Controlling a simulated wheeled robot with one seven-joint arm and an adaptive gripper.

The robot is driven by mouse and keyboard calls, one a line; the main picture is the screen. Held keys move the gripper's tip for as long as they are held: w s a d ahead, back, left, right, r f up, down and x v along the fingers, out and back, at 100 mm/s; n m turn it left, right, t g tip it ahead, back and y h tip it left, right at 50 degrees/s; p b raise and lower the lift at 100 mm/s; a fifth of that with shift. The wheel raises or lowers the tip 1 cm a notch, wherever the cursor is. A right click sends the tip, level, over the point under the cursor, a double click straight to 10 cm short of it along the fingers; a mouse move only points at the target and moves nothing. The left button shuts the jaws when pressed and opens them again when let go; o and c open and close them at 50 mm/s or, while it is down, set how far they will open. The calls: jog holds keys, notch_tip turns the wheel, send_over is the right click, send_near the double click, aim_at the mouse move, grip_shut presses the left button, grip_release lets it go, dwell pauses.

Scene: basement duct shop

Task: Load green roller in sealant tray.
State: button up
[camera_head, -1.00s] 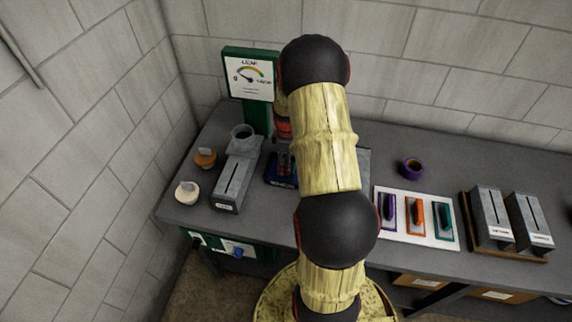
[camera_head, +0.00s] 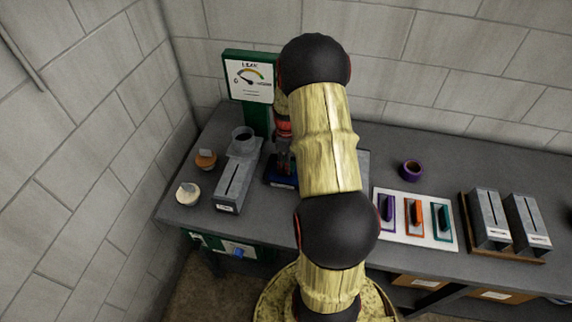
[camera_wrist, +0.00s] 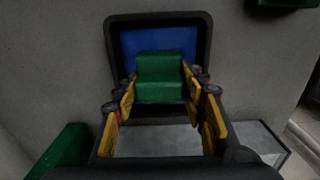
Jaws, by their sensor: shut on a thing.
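The green roller (camera_wrist: 158,78) is a stepped green block in the wrist view, between the yellow pads of my gripper (camera_wrist: 163,90). My gripper is shut on it. The sealant tray, a dark-rimmed tray with a blue inside (camera_wrist: 205,30), lies behind and around the roller in that view. I cannot tell whether the roller touches the tray floor. In the head view the tray (camera_head: 275,183) sits on the bench, and my gripper (camera_head: 284,172) points down over it. My arm hides the tray's right side, and the roller cannot be made out there.
A grey slotted box (camera_head: 235,185) stands left of the tray, with a green gauge stand (camera_head: 257,118) behind. A white board (camera_head: 418,235) with purple, orange and teal tools lies right. Farther right stand two grey slotted boxes (camera_head: 490,215). A purple ring (camera_head: 411,170) lies behind the board.

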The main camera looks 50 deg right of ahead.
jog(key=shift+r+p, duration=1.5)
jog(key=shift+r, duration=1.2)
jog(key=shift+r, duration=0.1)
